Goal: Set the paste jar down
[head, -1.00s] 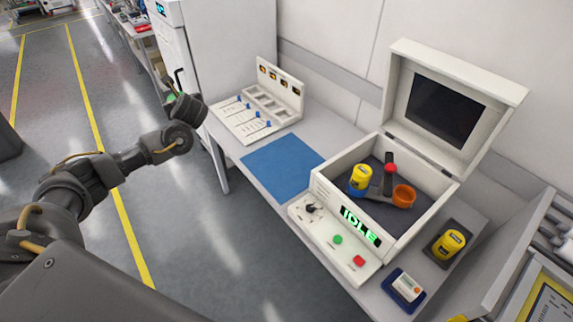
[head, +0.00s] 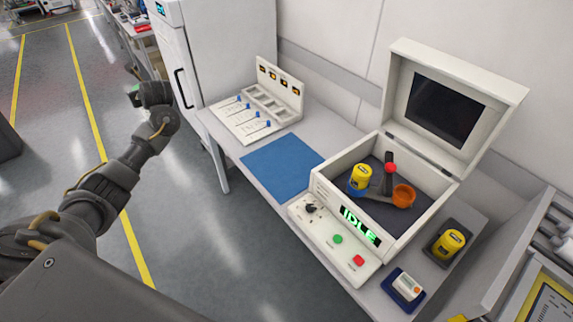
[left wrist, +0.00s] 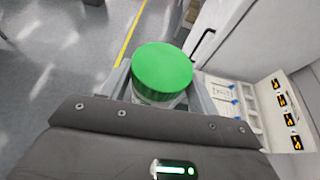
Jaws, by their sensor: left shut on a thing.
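The paste jar with its green lid (left wrist: 162,70) is between the fingers of my left gripper (left wrist: 158,88) in the left wrist view, lid facing the camera. The fingers are shut on its sides, and its lower part is mostly hidden. In the head view my left gripper (head: 134,92) is over the floor, left of the white cabinet, and only a small bit of green shows there. The jar is clear of the bench. My right gripper is not in view.
The bench (head: 318,130) carries a blue mat (head: 282,167) with nothing on it. Right is an open-lidded machine (head: 405,225) reading IDLE, holding a yellow-lidded jar (head: 361,175) and an orange cup (head: 403,196).

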